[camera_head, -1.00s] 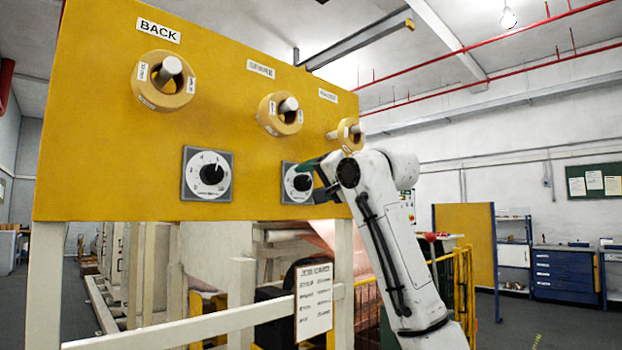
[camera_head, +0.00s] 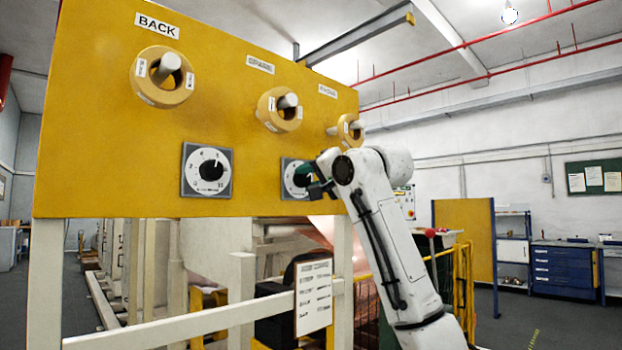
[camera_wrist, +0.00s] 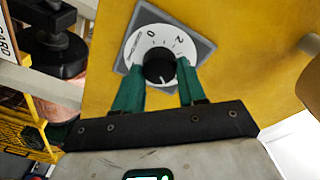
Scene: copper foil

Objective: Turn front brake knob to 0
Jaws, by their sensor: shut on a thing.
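The front brake knob is a black round knob (camera_wrist: 158,67) on a white dial with a grey square plate (camera_wrist: 203,48). In the wrist view the dial shows a 0 on the left and a 2 at the upper right. The knob has a small white mark on its lower part. My gripper (camera_wrist: 165,78) is shut on the knob, with one green finger on each side. In the head view my gripper (camera_head: 318,180) is at the right-hand dial (camera_head: 291,178), covering part of it.
The yellow panel (camera_head: 100,100) also carries a left dial with a black knob (camera_head: 211,170) and several yellow rings with pale knobs above. The left ring (camera_head: 163,77) is under a BACK label (camera_head: 157,26). A pale frame and hanging sign (camera_head: 314,297) are below.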

